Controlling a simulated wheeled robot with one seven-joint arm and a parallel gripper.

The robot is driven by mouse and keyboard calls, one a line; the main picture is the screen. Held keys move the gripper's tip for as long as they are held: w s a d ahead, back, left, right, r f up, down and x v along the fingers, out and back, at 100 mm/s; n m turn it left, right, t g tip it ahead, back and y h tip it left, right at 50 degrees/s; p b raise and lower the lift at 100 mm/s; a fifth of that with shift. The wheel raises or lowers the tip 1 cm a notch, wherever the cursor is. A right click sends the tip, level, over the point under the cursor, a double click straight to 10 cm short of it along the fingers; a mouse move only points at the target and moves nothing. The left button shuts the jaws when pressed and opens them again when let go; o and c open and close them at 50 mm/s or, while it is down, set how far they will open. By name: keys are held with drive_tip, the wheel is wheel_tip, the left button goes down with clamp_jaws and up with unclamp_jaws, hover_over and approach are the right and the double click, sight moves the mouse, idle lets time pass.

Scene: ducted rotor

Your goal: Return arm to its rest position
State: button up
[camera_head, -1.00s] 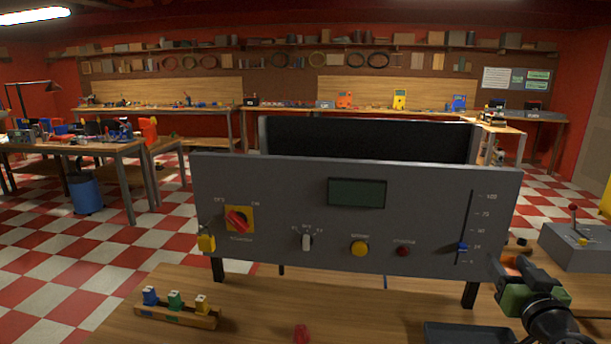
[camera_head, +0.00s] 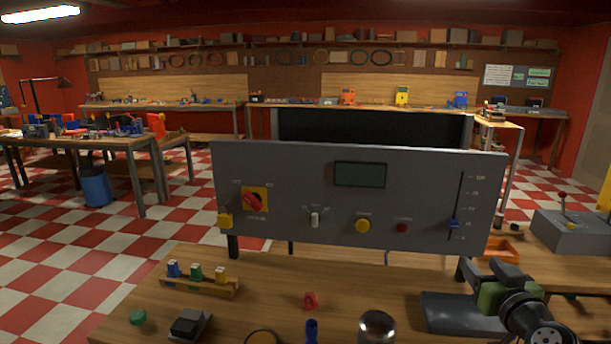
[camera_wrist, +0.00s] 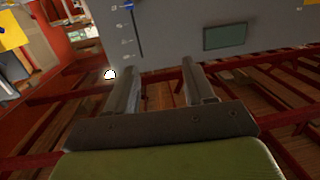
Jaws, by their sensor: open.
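My gripper (camera_wrist: 158,85) is open in the wrist view, with two parallel grey fingers apart and nothing between them. In the head view my arm and gripper (camera_head: 470,272) are at the lower right, in front of the right end of the grey control panel (camera_head: 290,200). The panel carries a red rotary knob (camera_head: 252,201), a toggle (camera_head: 315,220), a yellow button (camera_head: 362,225), a red button (camera_head: 402,227) and a slider with a blue handle (camera_head: 454,224). The wrist view shows the panel (camera_wrist: 175,40) upside down beyond the fingers, apart from them.
On the wooden bench are a rack with coloured plugs (camera_head: 200,285), a red part (camera_head: 311,300), a glass dome (camera_head: 377,327), a black tray (camera_head: 450,315) and an orange bin (camera_head: 500,249). A grey joystick box (camera_head: 570,232) stands at right.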

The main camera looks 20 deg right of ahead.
drive_tip(key=w+a+f+n+g+y+b, duration=0.1)
drive_tip(key=w+a+f+n+y, duration=0.15)
drive_tip(key=a, duration=0.45)
drive_tip(key=w+a+f+n+g+y+b, duration=0.1)
drive_tip(key=w+a+f+y, duration=0.1)
drive_tip(key=w+a+f, duration=0.3)
drive_tip(key=s+a+f+n+g+y+b, duration=0.1)
drive_tip(key=s+a+f+g+b, duration=0.1)
drive_tip(key=a, duration=0.6)
drive_tip(key=s+a+f+n+g+y+b, duration=0.1)
drive_tip(key=s+a+f+g, duration=0.15)
drive_tip(key=a, duration=0.45)
drive_tip(key=s+a+f+g+b, duration=0.15)
drive_tip(key=s+a, duration=0.25)
drive_tip(key=s, duration=0.4)
drive_tip(key=s+a+f+g+b, duration=0.1)
drive_tip(key=s+a+f+b, duration=0.2)
drive_tip(key=s+a, duration=0.35)
wheel_tip(320, 180, up, 12)
drive_tip(key=s+d+p, duration=0.1)
drive_tip(key=d+p, duration=0.1)
drive_tip(key=p, duration=1)
drive_tip(key=shift+s+r+m+g+p, duration=0.2)
drive_tip(key=shift+s+m+g+p, duration=0.1)
drive_tip(key=shift+s+m+p, duration=0.05)
drive_tip(key=shift+y, duration=0.25)
drive_tip(key=shift+d, duration=0.1)
